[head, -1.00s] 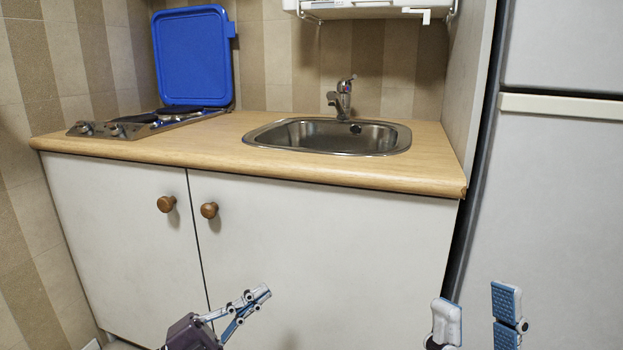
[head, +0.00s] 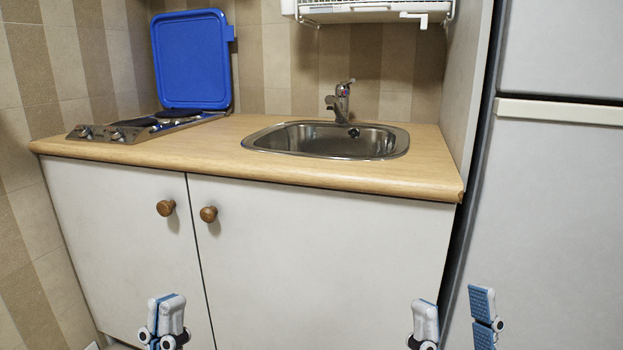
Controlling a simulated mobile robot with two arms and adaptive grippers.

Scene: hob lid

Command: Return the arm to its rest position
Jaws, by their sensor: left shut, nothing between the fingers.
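My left gripper (head: 166,312) is at the bottom of the head view, in front of the left cabinet door and well below the counter. Its fingers are together, with nothing held. My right gripper (head: 453,312) is at the bottom right, its two fingers wide apart with nothing between them. The blue hob lid (head: 192,62) stands upright against the tiled wall behind the hob (head: 140,127). Both grippers are far from the lid. Most of both arms is out of view.
The wooden counter (head: 225,160) holds a steel sink (head: 330,140) with a tap (head: 341,102). Below are white cabinet doors with round knobs (head: 166,208) and (head: 208,214). A fridge (head: 560,180) stands at right. A dish rack (head: 375,12) hangs above the sink.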

